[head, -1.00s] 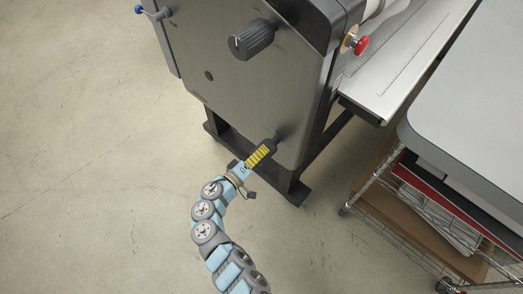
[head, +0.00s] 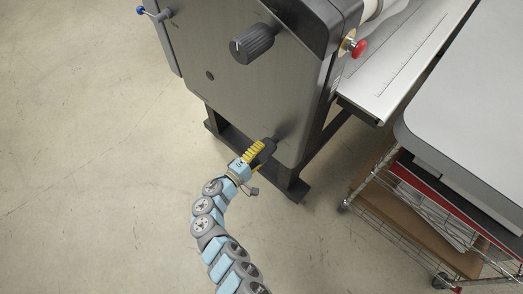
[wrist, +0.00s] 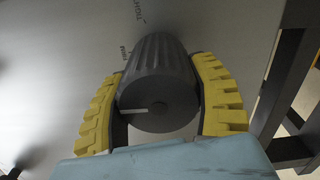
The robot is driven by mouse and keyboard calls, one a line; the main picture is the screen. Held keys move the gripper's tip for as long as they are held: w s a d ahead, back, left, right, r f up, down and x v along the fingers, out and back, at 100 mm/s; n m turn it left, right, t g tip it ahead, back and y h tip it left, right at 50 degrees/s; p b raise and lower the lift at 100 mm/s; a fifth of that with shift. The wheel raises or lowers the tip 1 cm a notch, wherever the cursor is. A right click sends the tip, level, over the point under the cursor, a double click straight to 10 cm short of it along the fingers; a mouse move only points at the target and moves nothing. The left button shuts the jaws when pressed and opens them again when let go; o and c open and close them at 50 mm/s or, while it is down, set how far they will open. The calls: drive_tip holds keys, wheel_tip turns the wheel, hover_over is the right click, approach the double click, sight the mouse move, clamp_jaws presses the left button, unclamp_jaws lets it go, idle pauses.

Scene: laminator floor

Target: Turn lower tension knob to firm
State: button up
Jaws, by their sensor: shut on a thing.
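The lower tension knob (wrist: 158,85) is a dark ribbed cylinder on the machine's side panel (wrist: 60,70). In the wrist view, my gripper's two yellow-padded fingers stand on either side of it and grip it. The white line on the knob's end face points left in that view. Printed words sit on the panel beside the knob; one reads like FIRM (wrist: 123,51), another like TIGHT (wrist: 138,11). In the head view, my gripper (head: 261,152) is at the panel's lower corner and largely covers the knob.
The upper knob (head: 252,43) sits higher on the same panel, clear of my arm. A red button (head: 359,47) is at the machine's right edge. A wire cart (head: 415,230) stands to the right. Floor left of my arm is clear.

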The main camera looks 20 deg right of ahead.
drive_tip(key=o, duration=1.2)
drive_tip(key=shift+a, duration=0.1)
drive_tip(key=v, duration=1.2)
